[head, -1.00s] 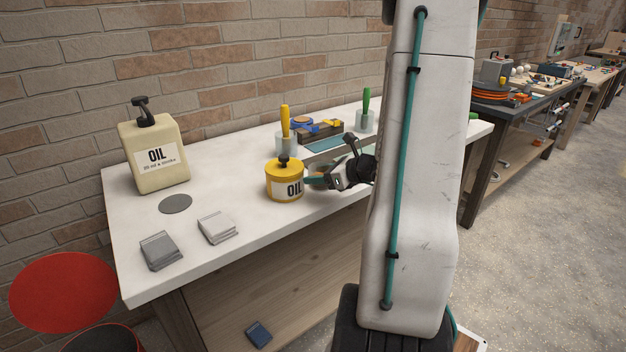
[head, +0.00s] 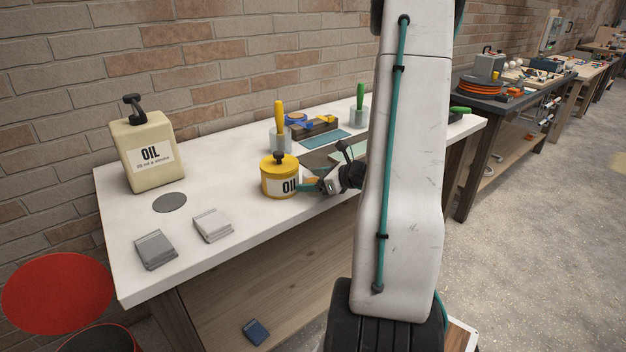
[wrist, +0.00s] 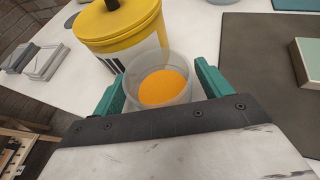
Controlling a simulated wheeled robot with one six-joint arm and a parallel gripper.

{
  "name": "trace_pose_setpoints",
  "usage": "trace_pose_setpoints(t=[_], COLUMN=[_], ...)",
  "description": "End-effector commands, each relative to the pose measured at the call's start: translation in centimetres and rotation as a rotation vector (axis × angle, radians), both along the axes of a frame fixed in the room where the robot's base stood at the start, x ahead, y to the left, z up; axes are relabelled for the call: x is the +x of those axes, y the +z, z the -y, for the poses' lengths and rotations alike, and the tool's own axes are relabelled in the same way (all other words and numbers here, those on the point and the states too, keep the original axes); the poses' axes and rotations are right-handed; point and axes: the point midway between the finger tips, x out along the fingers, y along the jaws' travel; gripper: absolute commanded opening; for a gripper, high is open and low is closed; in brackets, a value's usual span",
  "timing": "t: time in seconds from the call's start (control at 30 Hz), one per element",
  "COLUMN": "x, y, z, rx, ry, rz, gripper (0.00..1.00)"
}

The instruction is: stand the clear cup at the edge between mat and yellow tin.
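The clear cup (wrist: 131,84) with orange contents stands between my gripper's teal fingers (wrist: 160,86) in the wrist view. Both fingers look pressed against its sides. The yellow tin (wrist: 125,30), with a dark knob on its lid, is directly beyond the cup to the left; I cannot tell whether they touch. The dark mat (wrist: 258,68) lies to the right of the cup. In the head view the tin (head: 279,180) stands near the bench's front edge, with my gripper (head: 310,186) low at its right. The cup is mostly hidden there, and whether its base touches the bench is unclear.
A light green-topped block (wrist: 308,60) lies on the mat. Cups with a yellow-handled tool (head: 279,115) and a green-handled tool (head: 360,97) stand behind. A large oil can (head: 146,150), a grey disc (head: 169,202) and two grey pads (head: 155,250) are to the left.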

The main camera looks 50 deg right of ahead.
Motion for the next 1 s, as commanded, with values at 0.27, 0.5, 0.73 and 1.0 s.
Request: trace_pose_setpoints(t=[0.27, 0.5, 0.73, 1.0], x=[0.0, -3.6, -8.1, -10.6], y=[0.4, 1.9, 3.7, 5.0], z=[0.0, 0.7, 1.4, 1.5], rx=[-0.001, -0.003, -0.003, -0.006], ry=[0.000, -0.005, -0.004, 0.010], rz=[0.001, 0.001, 0.000, -0.001], gripper=[0.77, 0.77, 0.77, 0.77])
